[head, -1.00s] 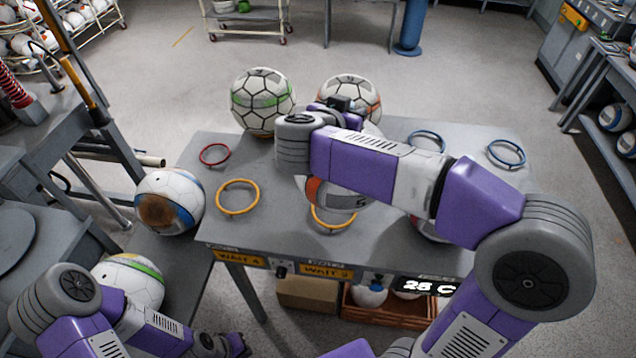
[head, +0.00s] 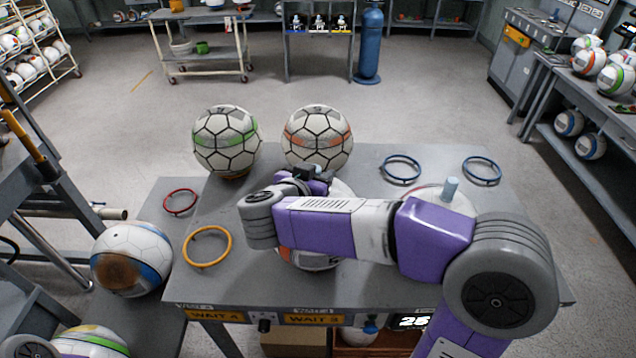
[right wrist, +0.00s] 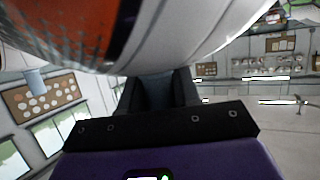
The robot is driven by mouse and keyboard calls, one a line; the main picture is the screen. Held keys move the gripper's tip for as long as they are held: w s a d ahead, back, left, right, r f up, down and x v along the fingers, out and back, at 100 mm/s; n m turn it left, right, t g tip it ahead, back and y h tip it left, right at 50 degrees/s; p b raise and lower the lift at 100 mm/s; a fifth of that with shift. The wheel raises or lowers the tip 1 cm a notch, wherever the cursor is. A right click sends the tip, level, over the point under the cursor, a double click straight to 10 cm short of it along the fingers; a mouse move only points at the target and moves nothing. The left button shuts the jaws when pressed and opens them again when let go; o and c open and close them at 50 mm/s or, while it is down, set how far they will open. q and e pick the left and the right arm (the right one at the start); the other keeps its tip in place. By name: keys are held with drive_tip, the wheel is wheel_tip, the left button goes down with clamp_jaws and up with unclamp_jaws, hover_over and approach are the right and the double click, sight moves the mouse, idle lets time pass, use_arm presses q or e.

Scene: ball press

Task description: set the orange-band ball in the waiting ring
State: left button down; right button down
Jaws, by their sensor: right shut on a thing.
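The orange-band ball (head: 312,262), white with an orange patch, stands at the table's front middle, partly hidden behind my right arm. My right gripper (head: 312,182) is shut on it; the fingers are mostly hidden in the head view. In the right wrist view the ball (right wrist: 150,35) fills the top, its orange band at upper left, close against the gripper (right wrist: 158,92). The waiting ring above the WAIT 3 label (head: 313,318) is hidden by the ball; I cannot tell if the ball rests in it. My left gripper is out of view.
Another orange-banded ball (head: 318,140) and a green-banded ball (head: 227,140) stand at the table's back. An empty yellow ring (head: 207,246) lies above WAIT 4. A red ring (head: 180,202) and blue rings (head: 402,169) lie free. A blue-brown ball (head: 132,260) sits at left.

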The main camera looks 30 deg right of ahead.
drive_tip(key=shift+f, duration=0.25)
drive_tip(key=shift+f, duration=0.25)
drive_tip(key=c, duration=0.8)
unclamp_jaws()
drive_tip(key=shift+r, duration=0.1)
drive_tip(key=shift+a+r, duration=0.1)
drive_tip(key=shift+r, duration=0.15)
drive_tip(key=p+v, duration=0.2)
drive_tip(key=v, duration=0.9)
drive_tip(key=shift+p, duration=0.35)
drive_tip(key=shift+s+a+r, duration=0.1)
drive_tip(key=shift+s+a, duration=0.1)
drive_tip(key=shift+a, duration=0.1)
